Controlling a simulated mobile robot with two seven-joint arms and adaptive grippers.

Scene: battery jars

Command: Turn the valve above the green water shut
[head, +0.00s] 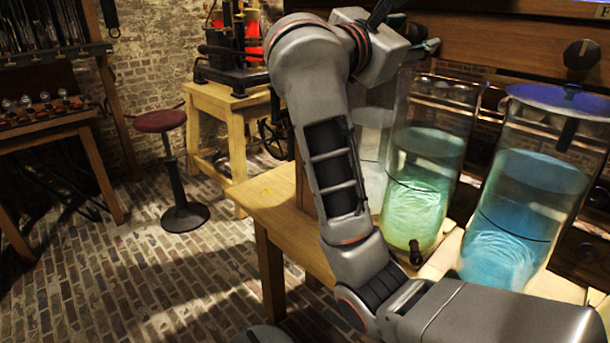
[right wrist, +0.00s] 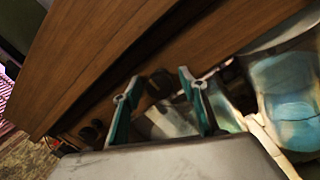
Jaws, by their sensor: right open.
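The jar of green water (head: 425,190) stands on the bench between a pale jar and a blue one. My right arm rises across the head view, and its right gripper (head: 410,30) is at the wooden panel above the green jar. In the head view I cannot make out the valve above the green water; the gripper and wrist cover that area. In the right wrist view the gripper (right wrist: 158,88) is open, its two teal fingers apart. My left gripper is not in view.
The blue-water jar (head: 530,200) stands right of the green one, with another dark knob (head: 583,55) on the panel above it. A pale jar (head: 372,145) is partly behind my arm. A red-topped stool (head: 160,122) stands left, on open brick floor.

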